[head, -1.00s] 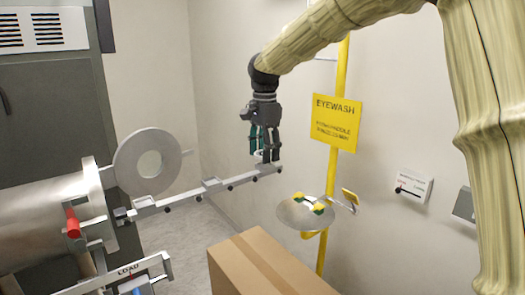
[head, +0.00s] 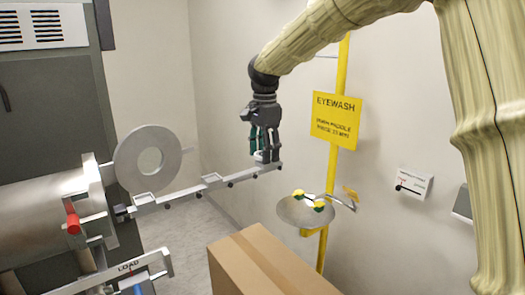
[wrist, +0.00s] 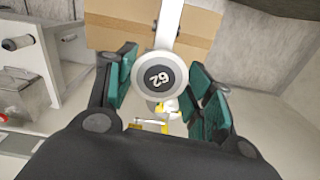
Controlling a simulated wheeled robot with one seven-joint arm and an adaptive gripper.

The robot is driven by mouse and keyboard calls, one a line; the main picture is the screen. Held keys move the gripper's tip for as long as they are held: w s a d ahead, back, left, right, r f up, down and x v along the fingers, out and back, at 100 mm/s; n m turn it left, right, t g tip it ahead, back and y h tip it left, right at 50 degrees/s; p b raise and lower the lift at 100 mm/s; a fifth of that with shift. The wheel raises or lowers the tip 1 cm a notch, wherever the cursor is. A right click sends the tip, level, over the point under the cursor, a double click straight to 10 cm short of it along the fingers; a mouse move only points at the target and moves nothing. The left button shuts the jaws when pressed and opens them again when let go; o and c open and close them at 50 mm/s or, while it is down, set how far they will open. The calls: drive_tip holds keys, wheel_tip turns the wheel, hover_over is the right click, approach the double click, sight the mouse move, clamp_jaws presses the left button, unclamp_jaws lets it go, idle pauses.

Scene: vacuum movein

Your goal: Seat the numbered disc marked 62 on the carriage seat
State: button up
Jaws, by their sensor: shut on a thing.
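The disc marked 62 (wrist: 158,77) is pale with a dark centre and sits between the fingers of my gripper (wrist: 163,82) in the wrist view. My gripper is shut on it. In the head view my gripper (head: 265,157) points down at the right end of the long grey rail (head: 235,181), and little of the disc shows between its fingers. The rail passes beneath the disc in the wrist view. I cannot tell whether the disc touches the rail's end. Small raised trays stand on the rail, one at its middle (head: 212,181) and one near the port (head: 144,199).
A large round flange (head: 128,163) and a steel cylinder (head: 40,208) stand at the left. A bar marked LOAD (head: 125,268) is in front. A cardboard box (head: 265,262) is below the rail's end. The eyewash bowl (head: 305,214) and yellow pole (head: 337,165) are at the right.

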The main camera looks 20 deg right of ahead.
drive_tip(key=shift+f, duration=0.5)
idle(0.4)
drive_tip(key=o, duration=1.2)
drive_tip(key=shift+c, duration=0.2)
wheel_tip(320, 180, up, 12)
